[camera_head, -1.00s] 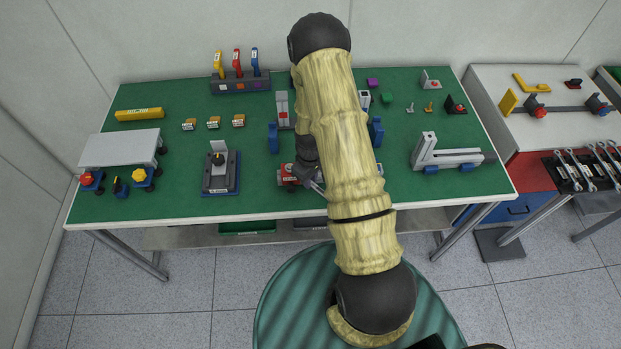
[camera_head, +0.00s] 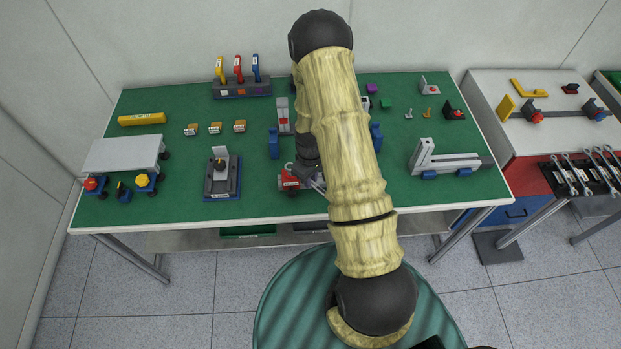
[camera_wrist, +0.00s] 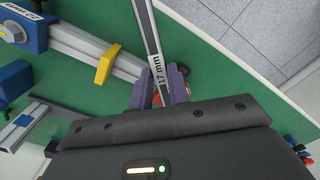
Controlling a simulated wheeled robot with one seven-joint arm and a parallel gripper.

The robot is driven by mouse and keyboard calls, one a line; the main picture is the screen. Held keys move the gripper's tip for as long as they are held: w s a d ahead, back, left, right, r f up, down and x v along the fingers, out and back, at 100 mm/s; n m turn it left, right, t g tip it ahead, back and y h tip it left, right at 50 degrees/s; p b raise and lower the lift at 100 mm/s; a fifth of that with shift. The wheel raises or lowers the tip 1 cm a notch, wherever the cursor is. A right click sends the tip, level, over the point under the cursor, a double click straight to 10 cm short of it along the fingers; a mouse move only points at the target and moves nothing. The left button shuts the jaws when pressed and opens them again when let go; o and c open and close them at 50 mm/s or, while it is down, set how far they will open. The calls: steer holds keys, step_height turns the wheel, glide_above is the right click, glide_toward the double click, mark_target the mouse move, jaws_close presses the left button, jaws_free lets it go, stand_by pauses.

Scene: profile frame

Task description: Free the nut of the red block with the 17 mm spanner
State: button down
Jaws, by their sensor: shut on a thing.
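My gripper (camera_wrist: 160,92) is shut on a spanner (camera_wrist: 148,30) marked "17 mm", held between its purple fingers; the spanner's far end runs out of the top of the wrist view. In the head view my gripper (camera_head: 312,178) is low over the table's front part, partly behind my arm. The red block (camera_head: 288,183) is just left of it, close to the front edge. A little red also shows behind the fingers in the wrist view. The nut is too small to make out, and I cannot tell whether the spanner touches it.
A grey fixture on a blue base (camera_head: 221,178) stands left of the red block. Blue uprights (camera_head: 273,143) stand behind it. A grey profile frame (camera_head: 450,160) lies to the right. A rack of spanners (camera_head: 590,172) is on the side bench. The front-left green surface is partly clear.

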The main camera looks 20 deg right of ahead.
steer(key=shift+r+p, duration=0.5)
steer(key=shift+r, duration=0.4)
